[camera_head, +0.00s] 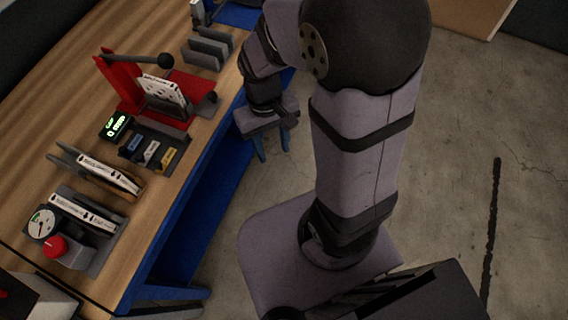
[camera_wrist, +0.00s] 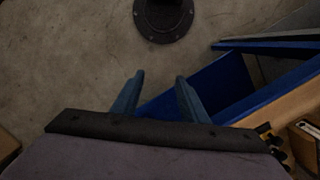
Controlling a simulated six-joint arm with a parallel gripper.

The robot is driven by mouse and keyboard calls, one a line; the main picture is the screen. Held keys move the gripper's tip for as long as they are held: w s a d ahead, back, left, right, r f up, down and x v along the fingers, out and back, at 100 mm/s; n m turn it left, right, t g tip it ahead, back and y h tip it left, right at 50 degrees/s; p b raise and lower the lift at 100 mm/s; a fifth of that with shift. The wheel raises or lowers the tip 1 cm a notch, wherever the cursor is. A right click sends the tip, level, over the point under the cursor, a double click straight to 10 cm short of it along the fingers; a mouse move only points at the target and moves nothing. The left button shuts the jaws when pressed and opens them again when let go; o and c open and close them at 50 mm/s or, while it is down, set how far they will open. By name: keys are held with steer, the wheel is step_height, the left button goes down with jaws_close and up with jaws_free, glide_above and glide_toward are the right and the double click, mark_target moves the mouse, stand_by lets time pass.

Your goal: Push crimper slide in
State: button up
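The red crimper (camera_head: 125,88) stands on the wooden bench at the upper left of the head view. Its lever ends in a dark ball (camera_head: 165,61). A white printed filter piece (camera_head: 163,90) stands upright in a grey holder on it. A small dark knob (camera_head: 211,97) sits at its right, by the bench edge; I take it to be the slide's knob. My gripper (camera_head: 272,147) hangs over the floor beyond the bench edge, right of the crimper and apart from it. In the wrist view its two blue fingers (camera_wrist: 159,88) are spread with nothing between them.
On the bench (camera_head: 60,120) are a lit counter (camera_head: 116,124), a rack of coloured tabs (camera_head: 152,150), grey plates (camera_head: 207,50), more white filter pieces (camera_head: 110,174), a gauge (camera_head: 42,223) and a red button (camera_head: 54,245). The floor around my gripper is clear.

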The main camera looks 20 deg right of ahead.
steer(key=s, duration=0.1)
steer(key=s+f, duration=0.1)
steer(key=s, duration=0.3)
steer(key=shift+d+f, duration=0.3)
steer(key=shift+d, duration=0.1)
steer(key=shift+w, duration=0.15)
